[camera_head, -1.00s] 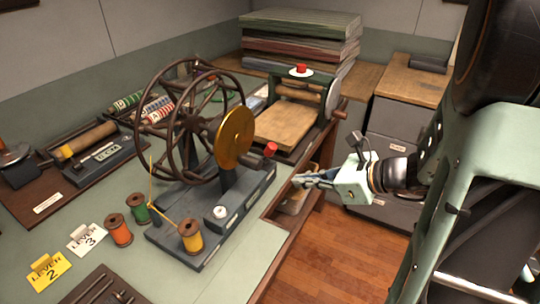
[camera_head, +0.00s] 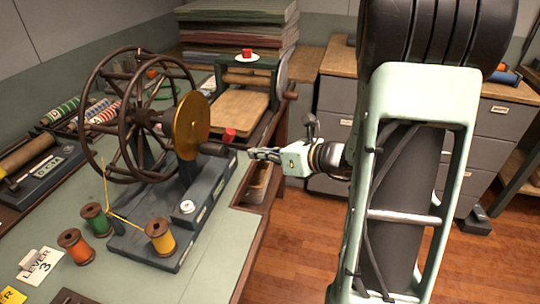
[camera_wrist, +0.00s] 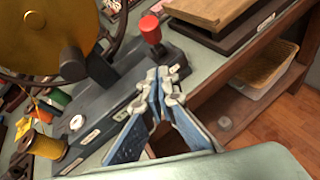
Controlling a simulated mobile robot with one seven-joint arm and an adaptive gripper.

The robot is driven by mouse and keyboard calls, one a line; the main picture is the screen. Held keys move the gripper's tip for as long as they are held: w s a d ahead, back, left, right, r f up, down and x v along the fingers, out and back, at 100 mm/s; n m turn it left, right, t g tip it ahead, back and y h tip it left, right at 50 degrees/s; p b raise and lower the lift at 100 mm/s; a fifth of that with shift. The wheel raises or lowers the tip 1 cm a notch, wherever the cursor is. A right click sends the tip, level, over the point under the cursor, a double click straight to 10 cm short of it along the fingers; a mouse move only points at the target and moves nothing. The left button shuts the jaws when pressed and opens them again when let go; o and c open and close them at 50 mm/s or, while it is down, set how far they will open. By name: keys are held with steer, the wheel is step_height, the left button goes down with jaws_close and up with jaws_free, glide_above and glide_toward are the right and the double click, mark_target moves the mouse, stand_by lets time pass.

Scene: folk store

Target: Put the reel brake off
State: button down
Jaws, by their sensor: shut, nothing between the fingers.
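The reel device has a large brown spoked wheel (camera_head: 107,110), a brass disc (camera_head: 191,126) and a dark grey base (camera_head: 165,228) on the bench. A red-knobbed lever (camera_head: 229,135) stands at the base's far right end, behind the disc. In the wrist view its red knob (camera_wrist: 150,29) sits on a dark stem just beyond the fingertips. My gripper (camera_head: 262,154) is shut and empty, to the right of the lever over the bench edge. In the wrist view my gripper's fingertips (camera_wrist: 160,82) are together below the knob. I cannot tell whether they touch the lever.
A press with a wooden board (camera_head: 240,111) stands behind the lever. Thread spools, one yellow (camera_head: 160,237), and a "LEVER 3" card (camera_head: 39,263) lie at the left front. A bin (camera_head: 259,184) sits under the bench edge.

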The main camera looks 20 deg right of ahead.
mark_target(227, 142)
steer(key=w+a, duration=0.3)
steer(key=w, duration=0.2)
steer(key=shift+w+r, duration=0.15)
steer(key=shift+r, duration=0.1)
